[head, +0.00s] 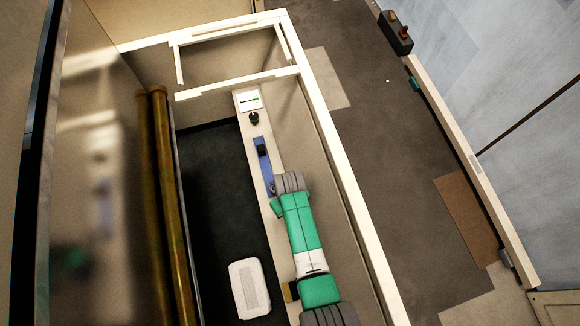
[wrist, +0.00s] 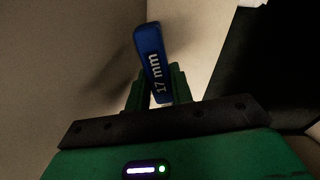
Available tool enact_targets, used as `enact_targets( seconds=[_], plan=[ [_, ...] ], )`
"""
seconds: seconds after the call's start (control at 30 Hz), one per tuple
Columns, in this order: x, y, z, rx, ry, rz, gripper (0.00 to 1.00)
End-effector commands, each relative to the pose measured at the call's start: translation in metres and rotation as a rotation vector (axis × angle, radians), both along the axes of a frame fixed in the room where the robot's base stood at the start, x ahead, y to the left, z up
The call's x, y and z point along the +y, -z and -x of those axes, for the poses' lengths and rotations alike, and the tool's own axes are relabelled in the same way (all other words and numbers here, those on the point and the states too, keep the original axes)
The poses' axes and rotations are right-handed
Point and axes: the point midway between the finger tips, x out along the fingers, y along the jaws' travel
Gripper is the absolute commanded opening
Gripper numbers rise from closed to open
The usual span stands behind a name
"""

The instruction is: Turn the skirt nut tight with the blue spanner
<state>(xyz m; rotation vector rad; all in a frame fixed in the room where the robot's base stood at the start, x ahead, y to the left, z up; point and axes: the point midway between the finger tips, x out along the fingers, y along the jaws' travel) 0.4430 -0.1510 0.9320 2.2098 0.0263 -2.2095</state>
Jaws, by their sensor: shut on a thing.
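The blue spanner (wrist: 153,58), marked "17 mm", stands out between the green fingers of my gripper (wrist: 158,88) in the wrist view. The gripper is shut on it. The spanner's far end is up in the picture, near a pale surface, and I see no nut in its jaw. In the head view my green and grey arm hides the gripper over the narrow pale ledge. I cannot make out the skirt nut in either view.
On the ledge lie a blue strip (head: 262,160) with a dark piece on it, a dark knob (head: 254,118) and a white card (head: 249,100). A white pad (head: 249,288) lies on the dark floor. Brass pipes (head: 160,190) run along the left. Pale frame rails (head: 345,180) border the right.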

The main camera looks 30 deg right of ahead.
Motion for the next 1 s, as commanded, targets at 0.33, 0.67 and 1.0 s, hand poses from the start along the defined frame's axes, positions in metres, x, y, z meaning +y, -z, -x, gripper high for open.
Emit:
enact_targets(
  seconds=[0.33,0.67,1.0],
  plan=[
    [0.0,-0.0003,-0.0001,0.0,0.0,0.0,0.0],
    [0.0,-0.0003,-0.0002,0.0,0.0,0.0,0.0],
    [0.0,0.0069,-0.0002,0.0,0.0,0.0,0.0]
  ],
)
